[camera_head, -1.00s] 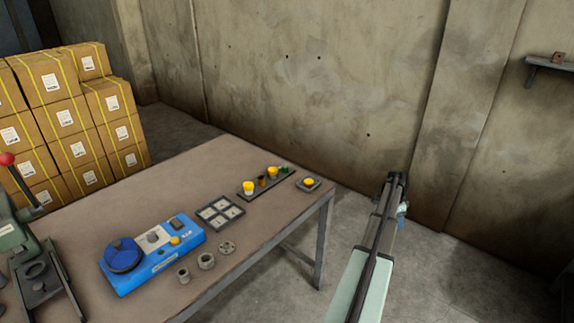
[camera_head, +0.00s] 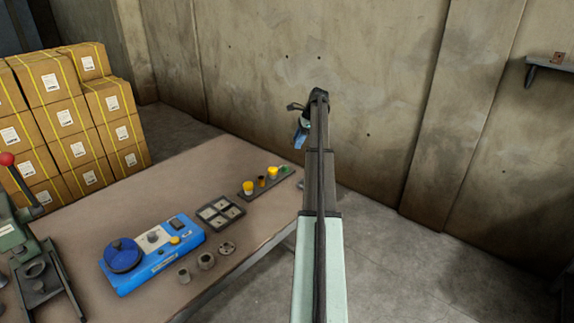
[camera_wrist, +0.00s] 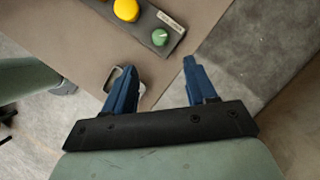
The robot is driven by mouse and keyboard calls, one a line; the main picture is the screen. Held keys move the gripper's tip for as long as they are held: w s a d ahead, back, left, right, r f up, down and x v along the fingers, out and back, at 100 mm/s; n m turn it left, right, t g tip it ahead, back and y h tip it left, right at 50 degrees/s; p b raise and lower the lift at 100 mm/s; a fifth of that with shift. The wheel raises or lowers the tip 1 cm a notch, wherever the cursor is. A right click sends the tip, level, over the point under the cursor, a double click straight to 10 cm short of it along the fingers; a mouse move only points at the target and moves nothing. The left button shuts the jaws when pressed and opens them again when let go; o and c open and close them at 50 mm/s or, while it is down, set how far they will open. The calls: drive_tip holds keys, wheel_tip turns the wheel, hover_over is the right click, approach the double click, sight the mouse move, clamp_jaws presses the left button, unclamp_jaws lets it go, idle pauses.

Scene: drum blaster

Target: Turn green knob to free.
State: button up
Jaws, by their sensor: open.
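The green knob (camera_head: 285,169) is at the right end of a dark control strip (camera_head: 253,196) near the table's far right edge. The knob shows in the wrist view (camera_wrist: 160,38) as a small round green cap beside a pale label (camera_wrist: 170,21). My gripper (camera_head: 301,133) is above and beyond the table's right end, with its blue fingers hanging down. In the wrist view my gripper (camera_wrist: 160,66) is open with nothing between the fingertips, and the knob appears just above the gap, apart from both fingers.
Yellow knobs (camera_head: 272,172) and a brown one (camera_head: 262,181) share the strip. A four-cell tray (camera_head: 220,212), a blue machine (camera_head: 152,252) and small metal rings (camera_head: 206,261) lie nearer on the table (camera_head: 165,190). A concrete wall (camera_head: 250,70) stands behind.

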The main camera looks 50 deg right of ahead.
sight(286, 166)
drive_tip(key=x, duration=1.3)
drive_tip(key=shift+f, duration=0.1)
drive_tip(key=shift+c, duration=0.5)
drive_tip(key=c, duration=1)
drive_tip(key=shift+o, duration=0.2)
